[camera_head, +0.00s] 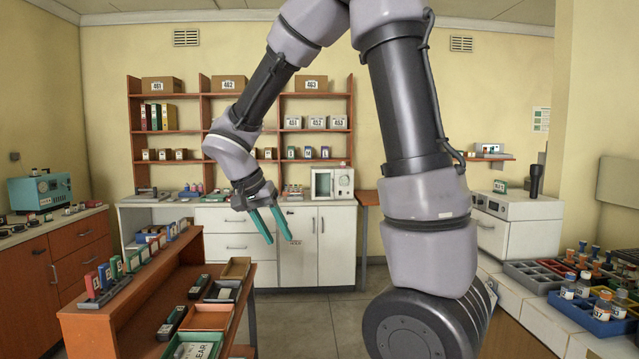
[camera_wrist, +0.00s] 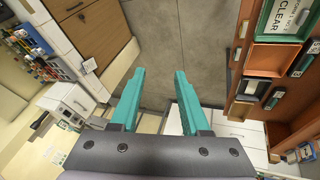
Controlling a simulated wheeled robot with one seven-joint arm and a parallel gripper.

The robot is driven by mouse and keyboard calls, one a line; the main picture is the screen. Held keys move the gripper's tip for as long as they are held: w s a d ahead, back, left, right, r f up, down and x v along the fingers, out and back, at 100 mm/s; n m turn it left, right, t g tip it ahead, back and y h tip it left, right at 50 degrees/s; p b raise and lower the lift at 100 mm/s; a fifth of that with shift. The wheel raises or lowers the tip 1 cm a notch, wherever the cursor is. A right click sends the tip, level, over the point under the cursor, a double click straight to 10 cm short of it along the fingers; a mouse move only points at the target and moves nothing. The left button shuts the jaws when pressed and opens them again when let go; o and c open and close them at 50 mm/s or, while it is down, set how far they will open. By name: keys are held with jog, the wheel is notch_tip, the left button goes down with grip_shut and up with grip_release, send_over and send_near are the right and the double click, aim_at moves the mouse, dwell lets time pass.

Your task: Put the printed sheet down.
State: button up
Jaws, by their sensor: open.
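A printed white sheet (camera_head: 194,351) with the word CLEAR lies in a green tray (camera_head: 216,338) on the orange-brown shelf unit, at the bottom of the head view and partly cut off. The sheet also shows at the top right of the wrist view (camera_wrist: 284,17), cut by the frame edge. My gripper (camera_head: 280,240) hangs in the air over the floor, to the right of and apart from the shelf unit. Its two teal fingers are spread and empty, as the wrist view (camera_wrist: 159,72) also shows.
The shelf unit (camera_head: 150,300) at left holds trays, boxes and upright coloured binders. A white cabinet (camera_head: 315,245) stands at the back with shelving above. At right, a counter carries blue and dark trays (camera_head: 575,308) of bottles. Open floor (camera_head: 325,320) lies between.

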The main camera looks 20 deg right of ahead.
jog(key=s+d+r+n+t+y, duration=0.1)
jog(key=s+d+r+t+y, duration=0.1)
jog(key=s+r, duration=0.4)
jog(key=s+d+r+n+t+y, duration=0.1)
jog(key=s+d+r+t+y, duration=0.1)
jog(key=s+r+y, duration=0.3)
jog(key=s+r+t, duration=0.1)
jog(key=s+r, duration=0.1)
jog(key=s, duration=0.1)
jog(key=shift+d+n+t, duration=0.3)
jog(key=shift+d+n, duration=0.1)
jog(key=shift+r, duration=0.1)
